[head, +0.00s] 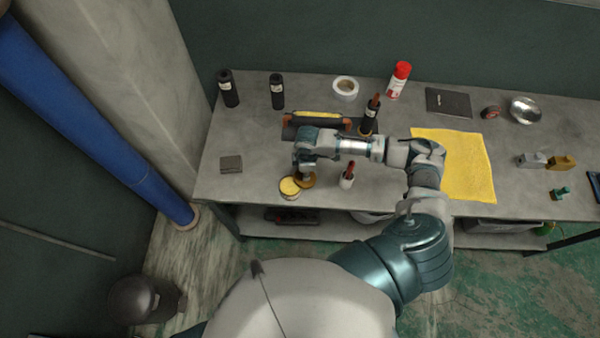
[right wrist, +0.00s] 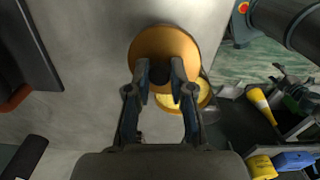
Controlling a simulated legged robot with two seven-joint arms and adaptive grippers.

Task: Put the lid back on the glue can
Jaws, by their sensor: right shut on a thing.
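The glue can (head: 289,188) stands on the workbench near its front edge, and its open top shows yellow. My right gripper (head: 304,172) is shut on the round orange-brown lid (head: 308,182), just right of the can. In the right wrist view the fingers of my right gripper (right wrist: 163,82) hold a dark part at the middle of the lid (right wrist: 165,45). There the lid partly covers the can (right wrist: 205,96), whose yellow top shows beside it. The lid is off to one side of the can opening; I cannot tell its height above the bench. My left gripper is out of view.
A small white bottle with a red top (head: 347,176) stands right of the can. A dark block (head: 231,164) lies to the left. A yellow cloth (head: 470,165) lies at right.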

